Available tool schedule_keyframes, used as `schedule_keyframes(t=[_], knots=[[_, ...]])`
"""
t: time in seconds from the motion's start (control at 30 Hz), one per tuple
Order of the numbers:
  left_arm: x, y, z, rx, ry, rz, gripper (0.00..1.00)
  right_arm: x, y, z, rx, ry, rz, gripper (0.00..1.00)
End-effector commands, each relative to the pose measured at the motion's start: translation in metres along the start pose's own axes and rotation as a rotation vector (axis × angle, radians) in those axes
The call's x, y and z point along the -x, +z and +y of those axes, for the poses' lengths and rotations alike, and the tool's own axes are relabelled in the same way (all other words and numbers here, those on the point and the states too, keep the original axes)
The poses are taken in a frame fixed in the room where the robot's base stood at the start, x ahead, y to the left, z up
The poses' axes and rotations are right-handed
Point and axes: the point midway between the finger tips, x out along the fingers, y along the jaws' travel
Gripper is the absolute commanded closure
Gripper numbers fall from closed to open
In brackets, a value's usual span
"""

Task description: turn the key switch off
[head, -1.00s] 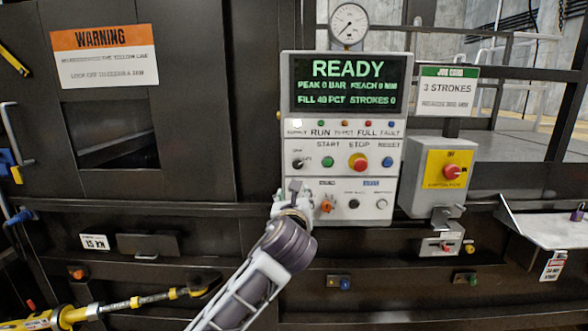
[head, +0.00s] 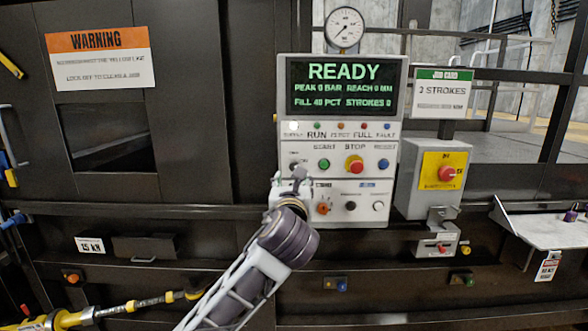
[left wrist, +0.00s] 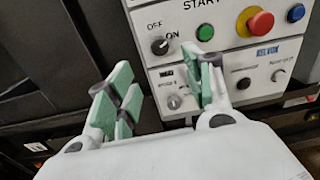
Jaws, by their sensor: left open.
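The key switch (left wrist: 160,45) is a black round knob under the OFF and ON labels on the white control panel (head: 396,115). Its pale mark seems to point up and right, toward ON. In the head view the switch (head: 293,166) shows just above my left gripper (head: 295,182), partly crowded by it. In the left wrist view my left gripper (left wrist: 160,88) is open, with green finger pads apart and nothing between them. The switch lies beyond the fingertips; whether they touch the panel I cannot tell. My right gripper is not in view.
A green START button (head: 323,164), red stop button (head: 354,165) and orange selector (head: 323,208) sit close to the switch. A grey box with a red knob (head: 447,173) is at right. A yellow rod (head: 130,306) crosses the lower left. The panel's display (head: 345,86) reads READY.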

Motion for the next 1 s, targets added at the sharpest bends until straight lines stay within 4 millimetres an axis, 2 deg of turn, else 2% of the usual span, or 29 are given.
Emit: schedule_keyframes(t=[1.0], knots=[[-0.100,0.001,0.000,0.001,0.000,0.000,0.49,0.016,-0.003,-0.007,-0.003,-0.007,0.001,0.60]])
